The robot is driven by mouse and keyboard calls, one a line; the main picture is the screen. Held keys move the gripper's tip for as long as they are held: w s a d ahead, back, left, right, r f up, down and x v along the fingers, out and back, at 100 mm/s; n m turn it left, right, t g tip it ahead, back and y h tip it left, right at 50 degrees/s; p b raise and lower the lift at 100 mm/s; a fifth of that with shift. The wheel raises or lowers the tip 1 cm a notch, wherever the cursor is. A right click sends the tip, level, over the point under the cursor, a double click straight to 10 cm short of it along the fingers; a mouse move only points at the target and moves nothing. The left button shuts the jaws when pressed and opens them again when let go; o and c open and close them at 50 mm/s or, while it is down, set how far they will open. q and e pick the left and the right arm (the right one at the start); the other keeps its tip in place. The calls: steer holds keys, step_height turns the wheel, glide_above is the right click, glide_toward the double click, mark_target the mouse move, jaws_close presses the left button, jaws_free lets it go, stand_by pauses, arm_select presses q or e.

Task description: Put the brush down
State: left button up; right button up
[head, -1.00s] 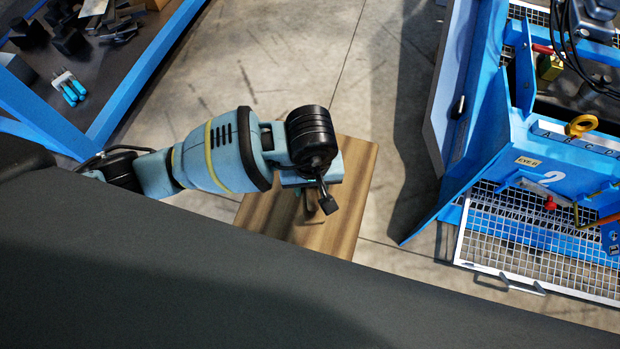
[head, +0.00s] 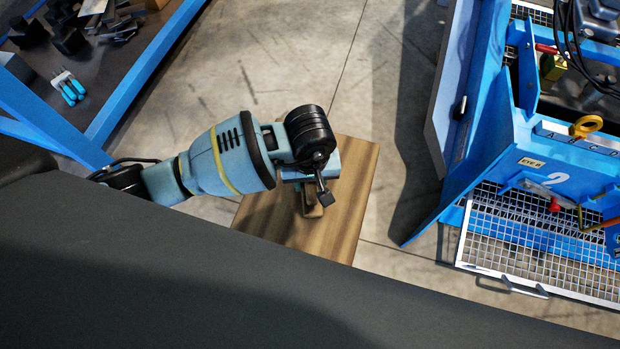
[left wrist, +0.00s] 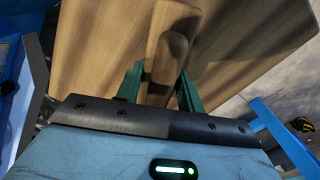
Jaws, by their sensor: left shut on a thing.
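The brush shows as a brown wooden handle (left wrist: 168,50) in the left wrist view, between the two green fingers of my left gripper (left wrist: 161,74). In the head view, a small brown part of the brush (head: 313,210) shows below my left gripper (head: 308,194). The gripper is shut on the brush and is over a wooden-topped surface (head: 354,165). The wrist and gripper body hide much of the brush in the head view. I cannot tell whether the brush touches the wood. My right gripper is not in view.
A blue machine frame (head: 490,150) with a wire mesh panel (head: 545,250) stands at the right. A blue-edged dark workbench (head: 110,60) with tools lies at the upper left. Bare concrete floor (head: 290,60) lies between them.

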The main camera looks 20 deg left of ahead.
arm_select(q)
steer(key=shift+f, duration=0.1)
steer(key=o, duration=1.1)
step_height(320, 180, up, 12)
steer(key=p, duration=0.2)
